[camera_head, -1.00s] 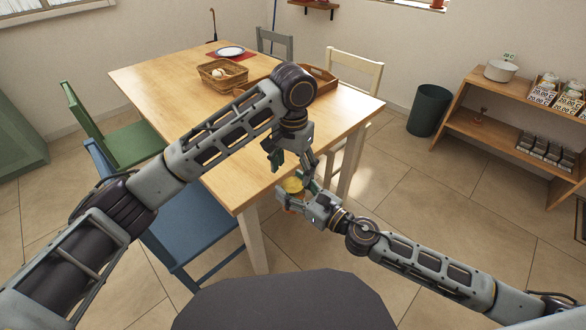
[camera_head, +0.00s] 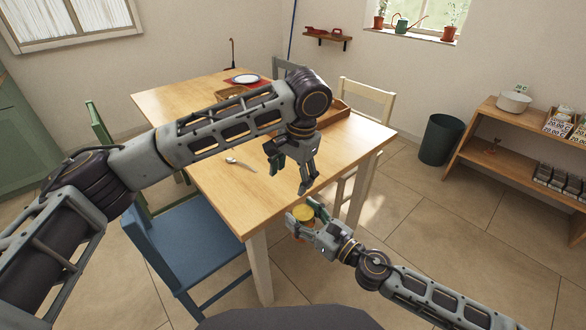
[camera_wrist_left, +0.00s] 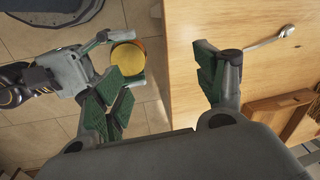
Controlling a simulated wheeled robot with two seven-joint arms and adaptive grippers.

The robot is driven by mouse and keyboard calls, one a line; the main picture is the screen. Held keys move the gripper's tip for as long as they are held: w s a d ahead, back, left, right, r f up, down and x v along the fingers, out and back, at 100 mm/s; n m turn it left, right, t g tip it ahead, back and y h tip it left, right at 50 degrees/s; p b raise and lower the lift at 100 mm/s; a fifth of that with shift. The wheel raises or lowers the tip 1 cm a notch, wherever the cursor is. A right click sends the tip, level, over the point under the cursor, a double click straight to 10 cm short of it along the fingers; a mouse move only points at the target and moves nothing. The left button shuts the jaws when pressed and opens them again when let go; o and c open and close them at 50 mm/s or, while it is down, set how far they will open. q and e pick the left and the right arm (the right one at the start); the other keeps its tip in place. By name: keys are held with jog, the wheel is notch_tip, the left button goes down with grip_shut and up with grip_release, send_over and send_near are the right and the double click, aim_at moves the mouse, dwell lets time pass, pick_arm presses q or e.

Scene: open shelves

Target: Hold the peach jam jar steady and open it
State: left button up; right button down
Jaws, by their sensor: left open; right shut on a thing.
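The peach jam jar (camera_head: 303,212) has a yellow lid and sits in my right gripper (camera_head: 306,219), which is shut on it beside the table corner. Most of the jar body is hidden by the fingers. In the left wrist view the lid (camera_wrist_left: 127,57) shows from above, on the jar, with the right gripper's green pads around it. My left gripper (camera_head: 289,170) is open and empty, above the jar in the head view and apart from it. In the left wrist view its spread fingers (camera_wrist_left: 160,78) have the jar to the left, beyond the left finger.
The wooden table (camera_head: 215,180) lies under and behind my left arm, with a spoon (camera_head: 241,164) and a wooden tray (camera_head: 333,112) on it. A blue chair (camera_head: 190,240) stands at its near left side. A dark bin (camera_head: 440,139) and open shelves (camera_head: 490,150) are at right.

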aim_at(303, 211)
pick_arm(q)
jog(key=shift+s+d+f+m+g+h, duration=0.5)
jog(key=shift+s+d+f+m+g, duration=0.2)
jog(key=shift+s+d+f, duration=0.4)
jog(key=shift+s+d+r+m, duration=0.1)
jog(key=shift+s+d+m, duration=0.1)
jog(key=shift+d+m, duration=0.2)
jog(key=shift+f, duration=4)
jog(key=c, duration=1.1)
jog(key=shift+a+n, duration=0.1)
jog(key=shift+n, duration=1.5)
jog(key=shift+w, duration=0.1)
